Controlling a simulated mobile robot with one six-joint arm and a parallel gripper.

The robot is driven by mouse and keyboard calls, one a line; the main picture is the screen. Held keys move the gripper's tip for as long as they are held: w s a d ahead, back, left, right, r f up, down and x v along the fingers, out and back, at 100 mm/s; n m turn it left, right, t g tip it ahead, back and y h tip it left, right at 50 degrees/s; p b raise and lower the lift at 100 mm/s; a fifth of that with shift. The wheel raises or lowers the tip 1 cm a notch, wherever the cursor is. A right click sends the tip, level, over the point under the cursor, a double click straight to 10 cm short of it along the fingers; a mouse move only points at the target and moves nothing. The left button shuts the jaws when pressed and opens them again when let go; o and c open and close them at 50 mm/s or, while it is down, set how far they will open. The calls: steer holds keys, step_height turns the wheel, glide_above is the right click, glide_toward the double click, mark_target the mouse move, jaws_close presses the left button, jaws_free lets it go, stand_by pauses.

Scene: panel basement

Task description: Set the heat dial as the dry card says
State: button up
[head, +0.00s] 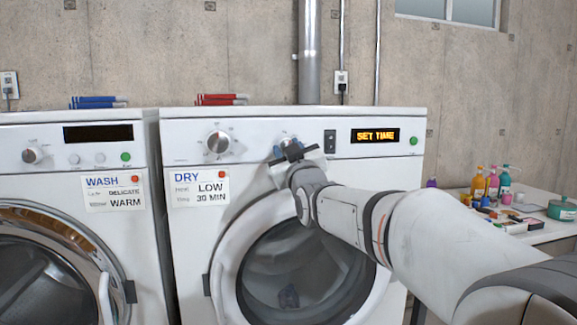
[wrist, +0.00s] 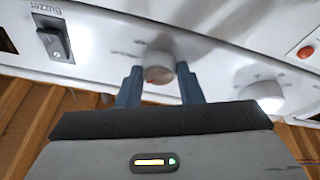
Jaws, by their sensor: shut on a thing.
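The dry card (head: 199,201) on the right machine reads DRY, LOW and 30 MIN; its small print looks like heat and time. My gripper (head: 292,152) is at that machine's panel, shut on a small round knob (head: 288,141) and partly hiding it. In the wrist view, the fingers of my gripper (wrist: 160,84) stand either side of this knob (wrist: 159,66). Small blurred lettering surrounds it; I cannot read its setting surely. A larger dial (head: 218,142) is left of it, and on the right in the wrist view (wrist: 262,92). The display (head: 375,136) reads SET TIME.
A black Buzzer switch (wrist: 53,44) sits beside the held knob. A green button (head: 413,141) is at the panel's right end. The left washer (head: 70,220) has a WASH card (head: 113,193). Bottles stand on a side table (head: 540,237) at right.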

steer(key=shift+f+m+h+b, duration=0.1)
steer(key=shift+m+h+b, duration=0.4)
steer(key=shift+m, duration=0.7)
steer(key=o, duration=1)
steer(key=b+v, duration=0.1)
steer(key=v, duration=0.6)
steer(key=shift+s+f, duration=0.15)
steer(key=shift+s, duration=0.2)
